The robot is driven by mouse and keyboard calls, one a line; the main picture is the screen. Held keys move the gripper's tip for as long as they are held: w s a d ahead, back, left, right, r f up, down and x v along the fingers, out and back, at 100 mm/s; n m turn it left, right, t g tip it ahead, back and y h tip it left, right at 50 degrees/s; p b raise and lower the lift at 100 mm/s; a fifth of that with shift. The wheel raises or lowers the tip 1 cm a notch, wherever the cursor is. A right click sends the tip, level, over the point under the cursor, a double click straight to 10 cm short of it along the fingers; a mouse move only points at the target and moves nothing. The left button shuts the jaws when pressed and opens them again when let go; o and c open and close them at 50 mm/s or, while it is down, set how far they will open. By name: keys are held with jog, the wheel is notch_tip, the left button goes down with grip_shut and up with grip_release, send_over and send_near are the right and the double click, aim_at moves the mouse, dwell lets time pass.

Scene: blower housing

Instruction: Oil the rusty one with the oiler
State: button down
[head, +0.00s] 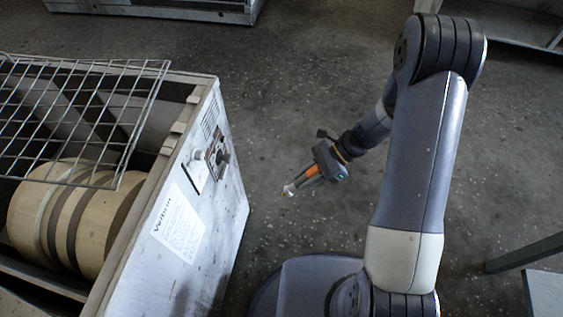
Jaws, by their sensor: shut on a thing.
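My gripper (300,181) is over the floor to the right of the blower housing (212,225), apart from it. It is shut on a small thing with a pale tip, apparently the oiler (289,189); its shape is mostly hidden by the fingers. Orange shows at the gripper. The housing is a worn pale box with a paper label on its side panel. Inside are large tan drums (100,228) with dark bands. I cannot tell which part is the rusty one.
A wire mesh guard (123,150) covers part of the housing's open top. Dark fittings (222,157) stick out of its side panel. A pale cabinet (190,12) stands at the back, and a metal frame (530,252) is at the right. The floor between is clear.

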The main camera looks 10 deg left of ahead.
jog(key=w+a+r+m+t+y+b, duration=0.2)
jog(key=a+r+m+t+y+b, duration=0.1)
jog(key=a+b, duration=0.3)
jog(key=w+a+r+m+t+y+b, duration=0.2)
jog(key=a+r+m+t+y+b, duration=0.1)
jog(key=a+y+b, duration=0.2)
jog(key=shift+w+a+r+m+t+y+b, duration=0.2)
jog(key=shift+a+m+t+y+b, duration=0.3)
jog(key=shift+a, duration=0.5)
jog(key=shift+a+g, duration=0.3)
dwell(0.5)
jog(key=shift+w+a+p, duration=0.1)
jog(key=shift+a+p, duration=0.05)
jog(key=shift+p, duration=0.15)
dwell(1.1)
jog(key=d+p, duration=0.1)
jog(key=d, duration=0.6)
jog(key=shift+s, duration=0.3)
